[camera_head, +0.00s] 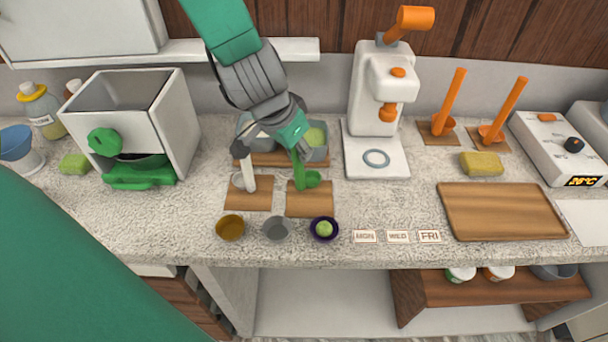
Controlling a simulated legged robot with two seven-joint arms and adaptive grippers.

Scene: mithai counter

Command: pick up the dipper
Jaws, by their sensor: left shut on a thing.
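My left gripper (298,141) reaches down from the top and is shut on the upright handle of the green dipper (307,180). The dipper's cup is at or just above a small wooden board; I cannot tell whether it touches. A white dipper (249,181) stands on another small board (238,204) to the left, with a dark part of the gripper or handle close to its top. Two orange dippers (446,103) (502,112) stand on boards at the right. My right gripper is not in view.
Behind the gripper is a tray with compartments (318,155). In front are a brown bowl (230,228), a grey bowl (276,229) and a purple bowl (313,232) with green content. A white machine (365,95) stands right of the gripper. A wooden tray (500,211) lies farther right.

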